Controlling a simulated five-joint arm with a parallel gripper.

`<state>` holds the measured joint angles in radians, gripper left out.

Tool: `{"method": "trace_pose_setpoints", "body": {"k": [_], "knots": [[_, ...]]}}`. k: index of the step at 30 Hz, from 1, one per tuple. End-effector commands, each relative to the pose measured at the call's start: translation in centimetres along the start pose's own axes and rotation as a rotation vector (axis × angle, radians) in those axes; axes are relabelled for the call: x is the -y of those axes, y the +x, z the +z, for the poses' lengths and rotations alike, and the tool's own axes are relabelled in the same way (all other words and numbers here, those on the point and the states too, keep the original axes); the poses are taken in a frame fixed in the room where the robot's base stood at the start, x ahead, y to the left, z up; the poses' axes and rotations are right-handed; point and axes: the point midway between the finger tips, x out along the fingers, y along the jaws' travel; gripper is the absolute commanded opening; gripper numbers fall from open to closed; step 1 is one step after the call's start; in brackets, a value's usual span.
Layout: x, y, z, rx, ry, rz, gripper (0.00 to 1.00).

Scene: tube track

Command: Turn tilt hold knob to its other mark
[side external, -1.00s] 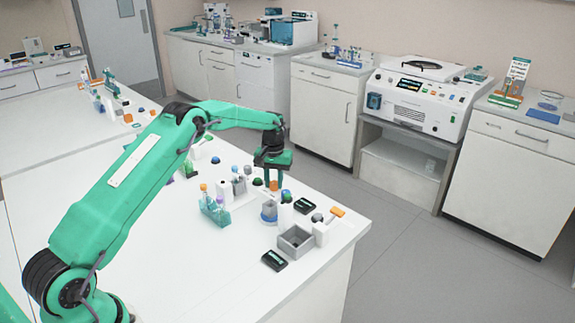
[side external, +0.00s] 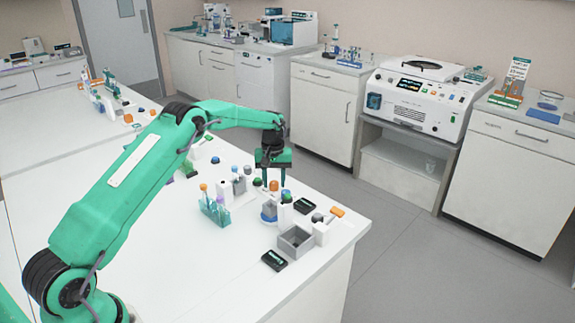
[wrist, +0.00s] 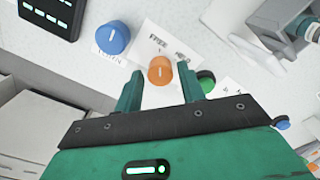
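The tilt hold knob is an orange round knob (wrist: 161,71) with a white line on its top. It sits on a white plate printed FREE (wrist: 158,39) and, to the right, what looks like HOLD (wrist: 182,57). The line runs nearly straight up the picture, toward the FREE side. My gripper (wrist: 160,76) is open and empty, with one finger on each side of the knob and gaps between. In the side external view, my gripper (side external: 273,178) points down over the orange knob (side external: 273,186); the knob's marks are too small to read there.
A blue knob (wrist: 113,37) stands left of the orange one, and a green knob (wrist: 206,80) sits close beside the right finger. A dark display box (wrist: 50,14) is at upper left. In the side external view, a tube rack (side external: 214,208) and grey bin (side external: 295,241) stand nearby.

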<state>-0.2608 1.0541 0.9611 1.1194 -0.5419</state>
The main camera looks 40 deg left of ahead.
Motion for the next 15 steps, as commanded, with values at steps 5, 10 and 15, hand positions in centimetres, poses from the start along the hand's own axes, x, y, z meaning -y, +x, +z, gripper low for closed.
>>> {"method": "trace_pose_setpoints", "body": {"k": [5, 10, 15], "knots": [[0.04, 0.08, 0.08, 0.003, 0.001, -0.002, 0.48], [0.05, 0.07, 0.11, 0.004, 0.002, -0.003, 0.48], [0.04, -0.59, 0.1, 0.004, 0.002, -0.002, 0.48]]}}
